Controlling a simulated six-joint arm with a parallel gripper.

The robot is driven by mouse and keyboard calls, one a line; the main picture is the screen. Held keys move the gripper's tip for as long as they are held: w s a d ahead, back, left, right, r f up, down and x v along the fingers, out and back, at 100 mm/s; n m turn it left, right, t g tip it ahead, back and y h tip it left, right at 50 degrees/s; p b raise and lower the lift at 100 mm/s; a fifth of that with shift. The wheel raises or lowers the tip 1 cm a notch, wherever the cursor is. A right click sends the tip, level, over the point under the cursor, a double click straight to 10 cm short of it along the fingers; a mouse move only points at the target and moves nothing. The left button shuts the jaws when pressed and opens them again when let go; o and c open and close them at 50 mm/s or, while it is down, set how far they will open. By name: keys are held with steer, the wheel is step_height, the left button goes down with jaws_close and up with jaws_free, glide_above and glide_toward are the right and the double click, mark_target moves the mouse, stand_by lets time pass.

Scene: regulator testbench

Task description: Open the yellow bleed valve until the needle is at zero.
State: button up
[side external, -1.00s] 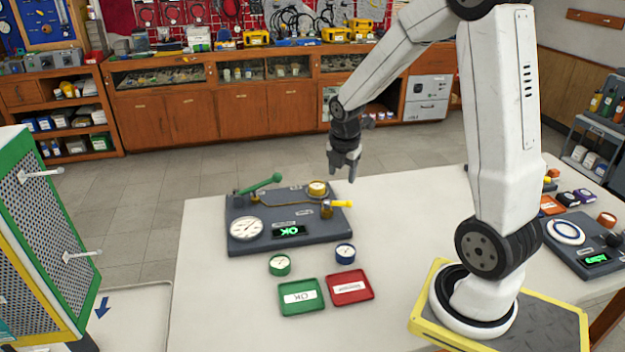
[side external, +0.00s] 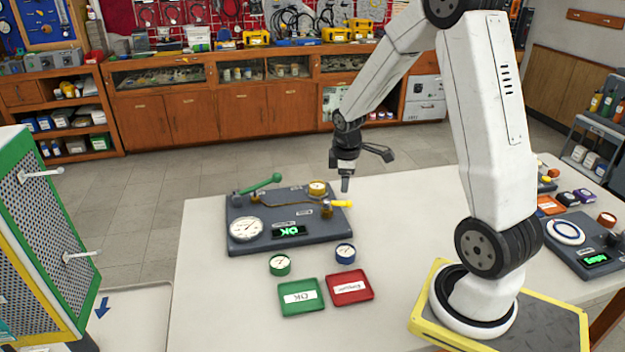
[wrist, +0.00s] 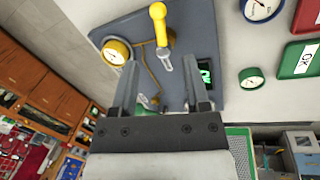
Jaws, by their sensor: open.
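The yellow bleed valve handle (side external: 341,204) sticks out to the right from a brass fitting on the dark testbench panel (side external: 262,250). It also shows in the wrist view (wrist: 158,24), beyond my fingertips. A large white gauge (side external: 246,228) is on the panel; its needle is too small to read. A small brass-rimmed gauge (side external: 317,188) sits at the back of the panel. My gripper (side external: 345,188) is open and empty, above the table just behind the valve handle.
A green lever (side external: 262,184) rises at the panel's back left. A green gauge (side external: 280,264) and a blue gauge (side external: 345,253) lie in front, with a green tray (side external: 302,311) and a red tray (side external: 350,302).

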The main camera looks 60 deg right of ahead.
mark_target(342, 202)
steer(key=shift+f, duration=0.1)
steer(key=shift+x, duration=3.8)
jaws_close()
